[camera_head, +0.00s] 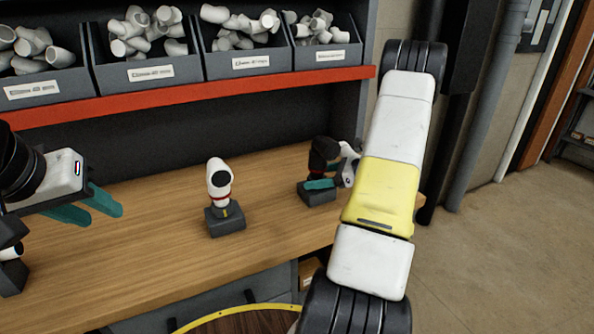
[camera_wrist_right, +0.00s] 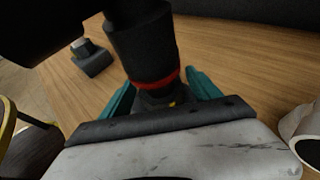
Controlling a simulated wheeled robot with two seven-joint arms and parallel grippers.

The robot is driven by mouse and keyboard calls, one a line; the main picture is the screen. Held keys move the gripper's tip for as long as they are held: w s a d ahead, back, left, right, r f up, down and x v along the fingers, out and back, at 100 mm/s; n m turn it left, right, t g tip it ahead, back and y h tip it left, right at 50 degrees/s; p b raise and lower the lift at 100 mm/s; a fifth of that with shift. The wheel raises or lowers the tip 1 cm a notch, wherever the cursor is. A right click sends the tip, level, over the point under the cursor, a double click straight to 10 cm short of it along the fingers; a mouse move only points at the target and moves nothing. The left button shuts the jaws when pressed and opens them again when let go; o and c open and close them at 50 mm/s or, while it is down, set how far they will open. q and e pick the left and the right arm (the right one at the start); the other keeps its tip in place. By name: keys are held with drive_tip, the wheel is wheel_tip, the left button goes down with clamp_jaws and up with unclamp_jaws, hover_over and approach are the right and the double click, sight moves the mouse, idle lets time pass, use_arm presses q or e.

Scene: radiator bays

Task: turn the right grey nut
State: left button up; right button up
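The right grey nut appears to be the dark grey fitting (camera_head: 323,152) on the rightmost stand (camera_head: 313,195). In the right wrist view the dark fitting (camera_wrist_right: 143,45) has a red ring low down and a dark base with a yellow mark. My right gripper (camera_head: 333,180) is at this fitting, with a teal finger on each side of it in the wrist view (camera_wrist_right: 160,82). The fingers are apart; whether they touch it cannot be told. My left gripper (camera_head: 97,210) is open and empty above the bench at the left.
A white fitting with a red ring (camera_head: 219,180) stands on a middle block (camera_head: 225,220). Another block (camera_head: 12,278) is partly cut off at the left edge. Bins of white fittings (camera_head: 150,72) line a red-edged shelf (camera_head: 200,92). The bench (camera_head: 150,265) is clear between the stands.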

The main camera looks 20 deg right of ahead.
drive_tip(key=c, duration=1.2)
drive_tip(key=n+g+y, duration=0.2)
drive_tip(key=shift+w+n+g, duration=0.1)
drive_tip(key=shift+n+g, duration=0.2)
drive_tip(key=shift+n, duration=0.1)
drive_tip(key=shift+n+g+y, duration=0.4)
drive_tip(key=shift+n+g, duration=0.5)
drive_tip(key=shift+g, duration=0.1)
drive_tip(key=o, duration=1.4)
drive_tip(key=shift+c, duration=0.2)
drive_tip(key=v, duration=0.8)
